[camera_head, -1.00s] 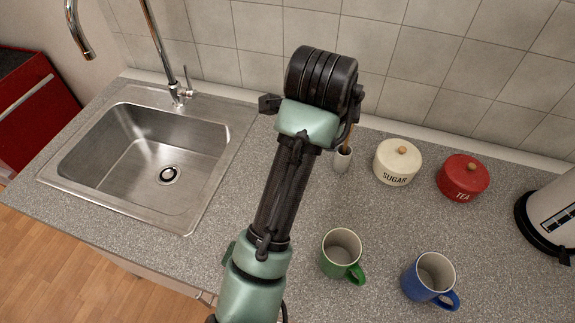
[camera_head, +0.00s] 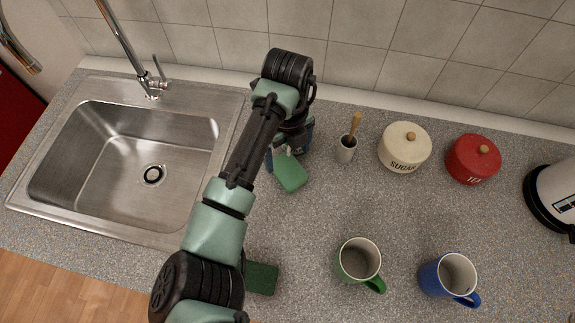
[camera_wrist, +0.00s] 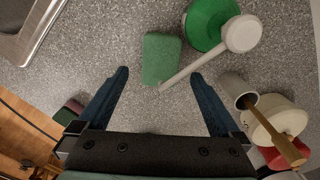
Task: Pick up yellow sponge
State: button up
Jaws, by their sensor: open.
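No yellow face shows in either view. A green-topped sponge (camera_head: 290,172) lies on the counter right beside my gripper (camera_head: 289,148). In the wrist view the same sponge (camera_wrist: 161,56) lies ahead of my open, empty gripper (camera_wrist: 160,73), between the lines of its fingers; I cannot tell the height gap. A second sponge (camera_head: 261,278), green on top, lies near the counter's front edge, partly behind my arm. In the wrist view this second sponge (camera_wrist: 68,110) shows at the left with a pinkish side.
A white-handled tool (camera_wrist: 205,55) and a round green item (camera_wrist: 205,22) lie close to the first sponge. A cup with a wooden-handled tool (camera_head: 346,148), sugar canister (camera_head: 404,150) and tea canister (camera_head: 472,161) stand right. Green mug (camera_head: 358,262) and blue mug (camera_head: 447,277) stand in front; sink (camera_head: 120,150) left.

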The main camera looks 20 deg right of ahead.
aim_at(286, 166)
jog(key=shift+f, duration=0.9)
jog(key=shift+w+f+p, duration=0.15)
jog(key=shift+f+p, duration=0.2)
jog(key=shift+f, duration=0.85)
jog(key=shift+w+f+p, duration=0.1)
jog(key=shift+f+p, duration=0.25)
jog(key=shift+f, duration=0.8)
jog(key=c, duration=1.4)
jog(key=shift+r, duration=0.15)
jog(key=shift+r, duration=0.6)
jog(key=shift+s+d+r+b, duration=0.1)
jog(key=shift+d+r+b, duration=0.05)
jog(key=shift+r+b, duration=0.3)
jog(key=shift+s+d+r+b, duration=0.1)
jog(key=shift+r+b, duration=0.1)
jog(key=shift+r, duration=0.3)
jog(key=s+d+b, duration=0.1)
jog(key=s+d, duration=0.2)
jog(key=d, duration=0.1)
jog(key=s+d+b, duration=0.1)
jog(key=s+d, duration=0.2)
jog(key=d, duration=0.2)
jog(key=s+d+b, duration=0.1)
jog(key=s+d, duration=0.2)
jog(key=d, duration=0.2)
jog(key=shift+s+d+b, duration=0.2)
jog(key=shift+s+b, duration=0.1)
